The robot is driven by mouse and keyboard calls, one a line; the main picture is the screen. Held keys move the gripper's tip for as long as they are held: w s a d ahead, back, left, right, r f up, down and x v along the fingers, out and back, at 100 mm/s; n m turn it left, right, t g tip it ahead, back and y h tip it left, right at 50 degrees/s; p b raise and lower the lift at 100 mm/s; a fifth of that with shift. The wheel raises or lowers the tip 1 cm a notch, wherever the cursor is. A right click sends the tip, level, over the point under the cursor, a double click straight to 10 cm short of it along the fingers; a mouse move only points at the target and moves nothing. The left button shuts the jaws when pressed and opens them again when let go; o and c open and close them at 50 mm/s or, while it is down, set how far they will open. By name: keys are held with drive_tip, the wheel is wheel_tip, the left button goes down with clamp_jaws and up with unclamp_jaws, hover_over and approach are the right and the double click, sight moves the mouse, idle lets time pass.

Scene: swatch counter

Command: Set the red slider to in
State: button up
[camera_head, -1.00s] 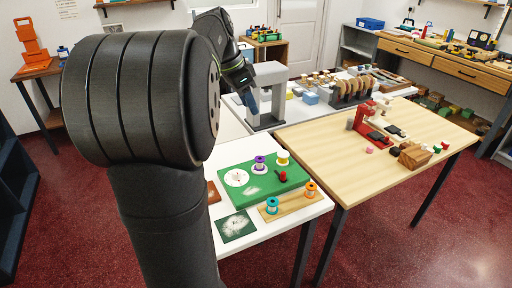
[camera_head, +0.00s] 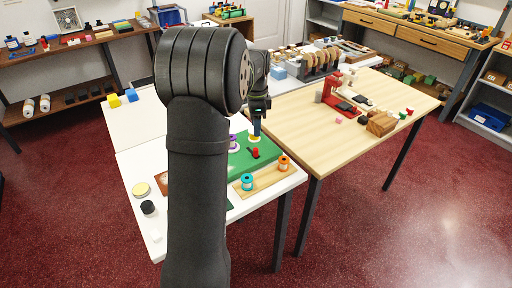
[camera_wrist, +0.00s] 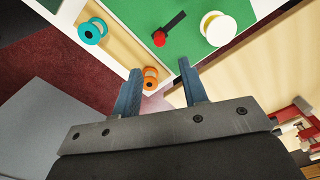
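The red slider (camera_head: 255,153) is a red knob on the green board (camera_head: 238,170), at one end of a short dark slot. In the wrist view the red knob (camera_wrist: 159,39) sits at the slot's near-left end, and the dark slot (camera_wrist: 175,22) runs up and right from it. No readable in or out marking shows. My gripper (camera_wrist: 160,66) is open and empty, its two blue fingers wide apart. In the head view my gripper (camera_head: 256,136) hangs by the board's far right corner, close to the yellow spool (camera_head: 254,139).
Beside the slot in the wrist view is a white-flanged spool (camera_wrist: 217,28). A purple spool (camera_head: 233,142) stands on the board. Teal (camera_head: 247,182) and orange (camera_head: 284,163) spools stand on a wooden strip in front. A wooden table (camera_head: 300,115) adjoins on the right.

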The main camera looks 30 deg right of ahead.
sight(256, 149)
wheel_tip(256, 149, down, 10)
drive_tip(key=shift+f, duration=0.1)
idle(0.4)
